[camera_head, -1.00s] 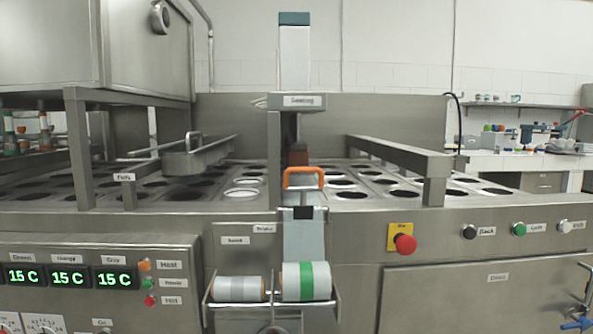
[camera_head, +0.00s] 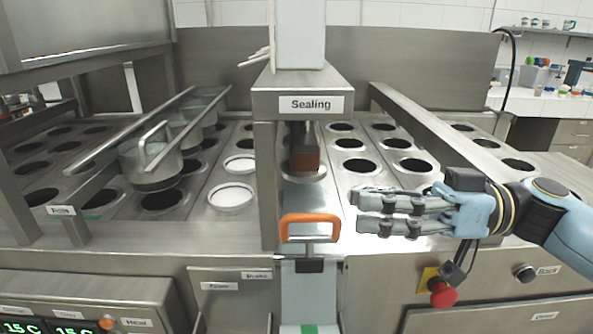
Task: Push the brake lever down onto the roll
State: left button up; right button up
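The orange handle (camera_head: 310,226), which I take to be the brake lever, stands upright below the sealing station, above the pale film strip (camera_head: 309,290). Only the top of the roll with its green band (camera_head: 309,329) shows at the bottom edge. The lever's contact with the roll is out of view. My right gripper (camera_head: 358,209) comes in from the right, its fingers pointing left, a little to the right of the orange handle and apart from it. Its fingers lie close together in this view; whether they are open or shut is unclear. My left gripper is not in view.
The sealing station (camera_head: 302,90) stands above and behind the handle. A slanted rail (camera_head: 430,130) and a plate with several round holes lie behind my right gripper. A red emergency button (camera_head: 442,293) sits below it. The left front is free of my arms.

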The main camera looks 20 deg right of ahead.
notch_tip(320, 180, up, 4)
jog(key=w+n+p, duration=0.1)
send_near(320, 217)
jog(key=w+x, duration=0.1)
jog(key=x, duration=0.3)
jog(key=shift+n+g, duration=0.3)
jog(key=p+x, duration=0.1)
jog(key=x, duration=0.4)
jog(key=shift+a+f, duration=0.15)
jog(key=shift+a, duration=0.2)
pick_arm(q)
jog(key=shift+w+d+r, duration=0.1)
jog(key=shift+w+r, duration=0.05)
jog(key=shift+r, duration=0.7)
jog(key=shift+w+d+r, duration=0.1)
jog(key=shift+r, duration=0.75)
pick_arm(e)
jog(key=shift+w+a+f, duration=0.1)
jog(key=shift+a, duration=0.45)
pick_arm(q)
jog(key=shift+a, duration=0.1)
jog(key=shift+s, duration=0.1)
pick_arm(e)
grip_shut()
